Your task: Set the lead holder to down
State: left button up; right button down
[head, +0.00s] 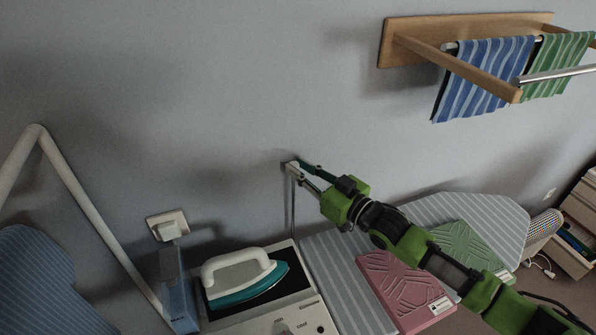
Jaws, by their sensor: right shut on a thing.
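The lead holder (292,208) is a thin grey rod that stands upright at the near left end of the striped ironing board (325,262), against the wall. Its top has a small pale end piece. My right gripper (298,170), on a green and black arm from the lower right, is shut on this top end. The fingertips cover part of the top, so the exact grip is partly hidden. My left gripper is not in the picture.
A teal and white iron (243,278) rests on a white steam station (268,322) at lower left. A wooden rack (400,45) with striped towels hangs upper right.

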jog(key=w+d+f+m+b, duration=0.1)
jog(key=d+m+b, duration=0.1)
jog(key=d+b, duration=0.2)
jog(key=w+d+f+m+t+b, duration=0.1)
jog(key=w+d+f+m+b, duration=0.1)
jog(key=d+b, duration=0.3)
jog(key=w+d+f+m+t+b, duration=0.1)
jog(key=d+f+m+b, duration=0.1)
jog(key=d+b, duration=0.3)
jog(key=shift+w+d+f+y, duration=0.2)
jog(key=shift+w+y, duration=0.1)
jog(key=shift+w+d+f+m+t+b, duration=0.2)
jog(key=shift+d+m+b, duration=0.1)
jog(key=shift+d+b, duration=0.1)
jog(key=shift+w+d+f+m+t+b, duration=0.1)
jog(key=shift+d+f+m+b, duration=0.05)
jog(key=shift+d+m+b, duration=0.2)
jog(key=c, duration=1.9)
grip_release()
jog(key=v, duration=1.2)
jog(key=shift+f, duration=0.1)
